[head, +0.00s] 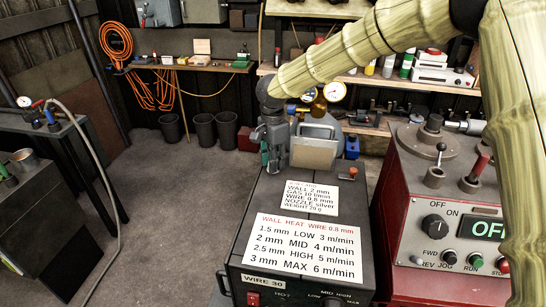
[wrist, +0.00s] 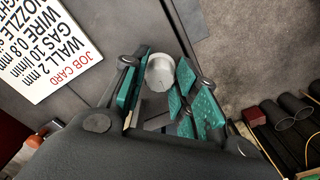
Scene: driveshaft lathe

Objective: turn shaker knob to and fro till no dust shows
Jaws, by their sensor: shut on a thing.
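My gripper (head: 271,140) reaches down at the back of the dark welder box, its teal pads partly hidden by its own body. In the wrist view my gripper (wrist: 165,82) has its teal pads on either side of a pale grey round piece, which looks like the shaker knob (wrist: 159,70). The jaws are shut on it. In the head view the knob is hidden by the gripper. A grey unit with a tan front panel (head: 313,154) stands right beside the gripper. I cannot tell whether any dust shows.
The welder box (head: 260,215) carries a job card (head: 311,197) and a heat chart (head: 305,246). A round gauge (head: 335,92) stands close behind the gripper. A red control cabinet (head: 400,240) is at right. Open floor (head: 190,200) lies left.

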